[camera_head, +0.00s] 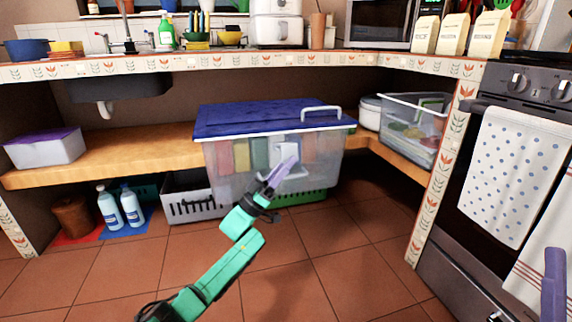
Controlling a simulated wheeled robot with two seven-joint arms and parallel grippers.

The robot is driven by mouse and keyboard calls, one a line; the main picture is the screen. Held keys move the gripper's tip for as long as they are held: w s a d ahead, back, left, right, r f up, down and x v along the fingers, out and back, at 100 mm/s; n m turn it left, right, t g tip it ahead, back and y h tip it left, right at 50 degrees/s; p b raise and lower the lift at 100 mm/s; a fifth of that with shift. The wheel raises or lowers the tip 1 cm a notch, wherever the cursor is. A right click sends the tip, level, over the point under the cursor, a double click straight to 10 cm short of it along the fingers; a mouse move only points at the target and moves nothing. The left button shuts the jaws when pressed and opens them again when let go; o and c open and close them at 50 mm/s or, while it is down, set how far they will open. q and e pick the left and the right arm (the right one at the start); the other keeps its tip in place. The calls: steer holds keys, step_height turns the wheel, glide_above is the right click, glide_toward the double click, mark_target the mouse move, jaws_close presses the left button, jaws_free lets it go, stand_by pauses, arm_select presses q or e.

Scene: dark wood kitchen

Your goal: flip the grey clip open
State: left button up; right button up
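A clear storage box (222,172) with a blue lid (250,117) stands on the floor under the counter, by the wooden shelf. A pale grey clip (322,112) shows as a loop at the lid's right front edge. My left gripper (283,172), with purple fingers on a green arm, is in front of the box's front wall, below the lid's rim. A pale grey piece shows right beside its fingers; I cannot tell whether it is a clip or whether they touch it. The finger gap is not clear. A purple part of my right gripper (554,283) shows at the right edge.
A white crate (195,208) stands left of the box, with two blue-white bottles (120,208) further left. Another clear bin (410,115) is on the shelf at right. The oven (470,240) with towels bounds the right. The tiled floor in front is clear.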

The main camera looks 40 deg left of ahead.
arm_select(q)
steer(key=shift+s, duration=0.1)
steer(key=shift+s+a+f, duration=0.1)
steer(key=shift+f, duration=0.1)
steer(key=p+v, duration=0.2)
steer(key=v, duration=1.2)
arm_select(e)
step_height(320, 180, down, 18)
steer(key=w+a+m+g+h, duration=0.1)
steer(key=a+m+g+h, duration=0.1)
steer(key=g, duration=0.3)
steer(key=shift+w+a+g+h, duration=0.25)
steer(key=shift+w+g+h, duration=0.15)
steer(key=shift+h, duration=0.1)
